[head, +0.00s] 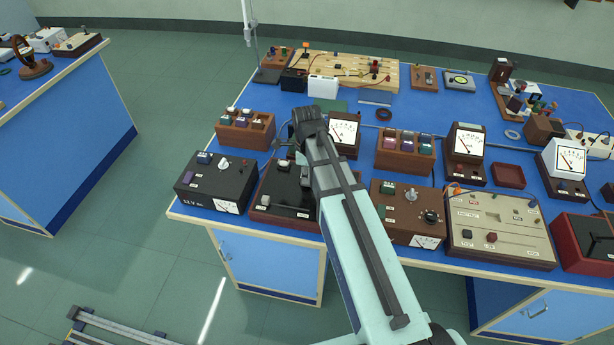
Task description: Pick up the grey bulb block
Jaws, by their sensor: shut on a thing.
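My gripper (290,150) is at the end of my arm, above the back of a dark-topped brown instrument box (277,192) on the near left of the blue bench. It points down, and the wrist covers much of the fingers. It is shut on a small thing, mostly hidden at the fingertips. I take this for the grey bulb block, but its colour and shape are not clear. I cannot tell whether it touches the box below.
A brown rack (245,134) of small blocks stands left of my gripper, a black power unit (216,181) in front of it. A white-faced meter (344,134) is close on the right. Another block rack (405,152) and a brown control box (408,211) stand further right.

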